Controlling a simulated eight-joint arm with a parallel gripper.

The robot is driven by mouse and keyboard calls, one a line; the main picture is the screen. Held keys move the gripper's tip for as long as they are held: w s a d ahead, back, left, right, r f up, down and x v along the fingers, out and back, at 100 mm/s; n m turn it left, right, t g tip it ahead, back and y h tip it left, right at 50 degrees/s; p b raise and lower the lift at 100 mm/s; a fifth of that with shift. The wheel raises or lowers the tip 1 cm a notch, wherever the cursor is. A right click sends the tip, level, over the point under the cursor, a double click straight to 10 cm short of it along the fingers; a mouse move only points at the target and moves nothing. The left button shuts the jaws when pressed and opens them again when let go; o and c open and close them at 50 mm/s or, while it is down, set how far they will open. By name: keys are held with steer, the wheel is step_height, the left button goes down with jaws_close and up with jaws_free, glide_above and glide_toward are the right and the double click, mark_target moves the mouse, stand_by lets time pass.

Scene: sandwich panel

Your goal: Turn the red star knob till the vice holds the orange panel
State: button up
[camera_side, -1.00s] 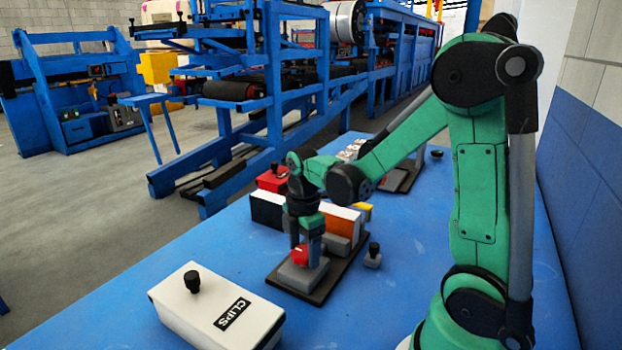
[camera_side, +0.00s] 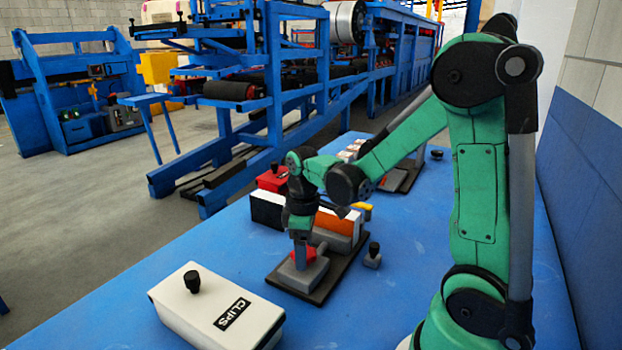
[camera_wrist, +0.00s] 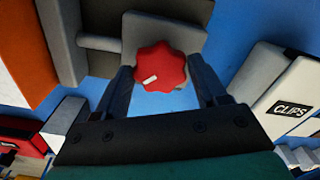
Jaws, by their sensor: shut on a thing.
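The red star knob (camera_wrist: 160,68) has a pale mark on its face and sits at the end of the grey vice (camera_wrist: 190,40). It also shows low in the side view (camera_side: 306,257). My gripper (camera_wrist: 162,88) points down over the knob and is shut on it, one finger on either side. The orange panel (camera_side: 334,221) stands upright behind the vice's front part in the side view and shows at the upper left in the wrist view (camera_wrist: 28,58).
The vice stands on a dark base plate (camera_side: 335,277) on the blue table (camera_side: 370,310). A white CLIPS box (camera_side: 215,312) with a black knob is at the front left. A small black-knobbed piece (camera_side: 373,256) stands right of the plate. A red box (camera_side: 271,180) is behind.

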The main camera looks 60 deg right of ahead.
steer(key=m, duration=0.4)
steer(key=shift+m, duration=0.4)
steer(key=m, duration=0.4)
steer(key=shift+m, duration=0.3)
steer(key=m, duration=0.4)
steer(key=shift+m, duration=2)
steer(key=o, duration=1.3)
steer(key=shift+r, duration=0.1)
